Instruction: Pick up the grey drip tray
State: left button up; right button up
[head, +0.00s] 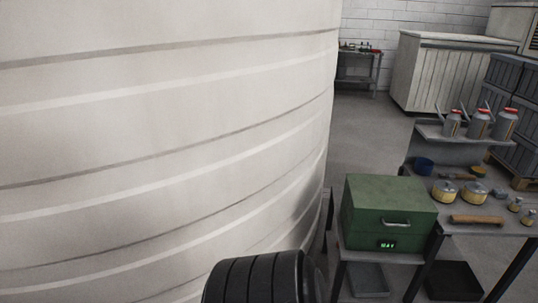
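A flat grey tray (368,280), which looks like the drip tray, lies low beneath the stand that carries a green box (388,215). Its upper edge is partly hidden by the stand, and a stand leg is close to its right side. A black tray (453,281) lies to its right, under the workbench. Neither of my grippers shows in the head view, and nothing is seen touching the grey tray.
A large white ribbed tank (160,140) fills the left side. A dark ribbed cylinder (258,280) stands at the bottom centre. The workbench (485,222) at right holds tins and a brown-handled item. Open floor (372,135) lies behind, before a white cabinet (450,75).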

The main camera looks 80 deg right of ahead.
aim_at(368, 279)
jog(key=z, duration=3.7)
jog(key=i, duration=0.15)
